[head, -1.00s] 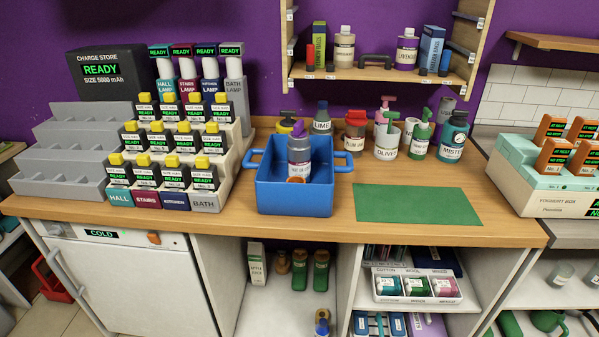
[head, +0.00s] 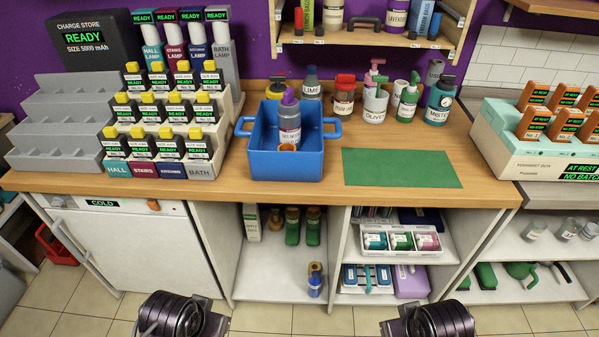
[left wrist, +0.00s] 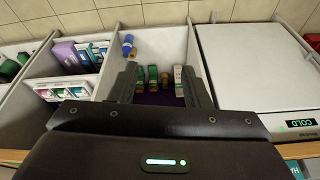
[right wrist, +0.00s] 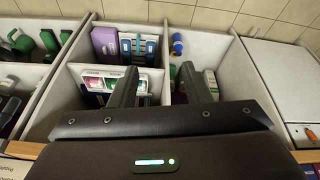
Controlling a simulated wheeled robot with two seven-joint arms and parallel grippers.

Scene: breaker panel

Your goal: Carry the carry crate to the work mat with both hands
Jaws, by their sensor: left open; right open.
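The blue carry crate (head: 287,166) stands on the wooden counter, with one handle on its left side and one on its right. A bottle with a purple cap (head: 289,118) and a small orange-brown item stand in it. The green work mat (head: 402,168) lies flat and bare to the right of the crate, apart from it. My left gripper (left wrist: 158,84) is open and empty in the left wrist view. My right gripper (right wrist: 160,80) is open and empty in the right wrist view. Both wrist views face the shelves under the counter; neither shows the crate.
A rack of labelled batteries (head: 165,130) stands close left of the crate. A mint-and-white box (head: 540,152) is at the right. The counter's front strip is clear.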

